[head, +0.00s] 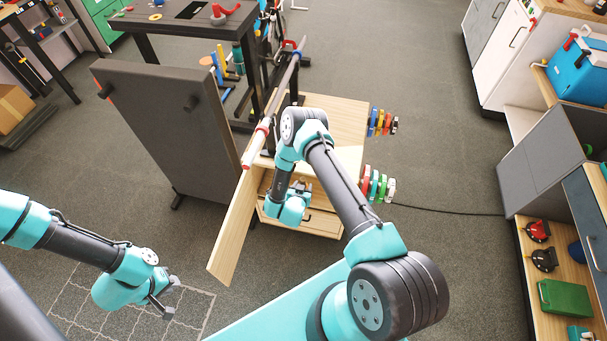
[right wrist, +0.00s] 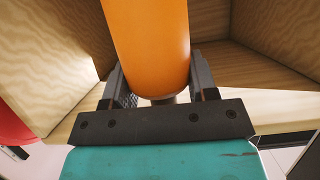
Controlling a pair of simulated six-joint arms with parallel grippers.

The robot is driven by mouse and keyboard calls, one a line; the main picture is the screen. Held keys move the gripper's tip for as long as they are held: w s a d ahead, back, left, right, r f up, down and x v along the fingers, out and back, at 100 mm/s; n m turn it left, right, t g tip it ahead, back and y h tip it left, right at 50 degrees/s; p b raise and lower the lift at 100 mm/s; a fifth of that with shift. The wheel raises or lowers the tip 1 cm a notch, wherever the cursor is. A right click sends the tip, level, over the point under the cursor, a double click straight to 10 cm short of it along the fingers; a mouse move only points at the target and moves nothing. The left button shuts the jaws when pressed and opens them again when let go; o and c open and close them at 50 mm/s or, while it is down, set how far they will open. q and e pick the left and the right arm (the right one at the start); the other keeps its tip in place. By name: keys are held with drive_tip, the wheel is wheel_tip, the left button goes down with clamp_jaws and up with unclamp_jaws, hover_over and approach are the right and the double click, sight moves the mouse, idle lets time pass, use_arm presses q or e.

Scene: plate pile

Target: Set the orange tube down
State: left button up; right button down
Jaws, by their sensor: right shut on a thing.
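The orange tube (right wrist: 150,45) fills the upper middle of the right wrist view. My right gripper (right wrist: 162,88) is shut on it, one dark finger on each side, with the tube's near end close to the palm. The tube's far end is out of frame. Pale wooden walls stand around it. In the head view my right arm reaches down at the wooden cabinet (head: 338,118), and I cannot make out the tube there. My left gripper (head: 173,297) is open and empty above the floor at the lower left.
The cabinet's door (head: 236,232) stands open to the left. A large dark panel (head: 165,120) stands behind it. Coloured round items (head: 377,185) hang at the cabinet's right side. Floor on the right is mostly clear, with a cable.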

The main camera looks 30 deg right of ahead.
drive_tip(key=w+d, duration=0.5)
drive_tip(key=w, duration=0.3)
drive_tip(key=shift+w+f, duration=0.3)
drive_tip(key=shift+f, duration=0.15)
drive_tip(key=shift+d, duration=0.1)
drive_tip(key=shift+w+d+f, duration=0.1)
drive_tip(key=shift+w+f, duration=0.1)
drive_tip(key=shift+f, duration=0.7)
drive_tip(key=shift+w+d+f, duration=0.1)
drive_tip(key=shift+w+f, duration=0.05)
drive_tip(key=shift+f, duration=0.85)
drive_tip(key=shift+c, duration=2.1)
unclamp_jaws()
drive_tip(key=v, duration=1.2)
drive_tip(key=shift+s, duration=0.1)
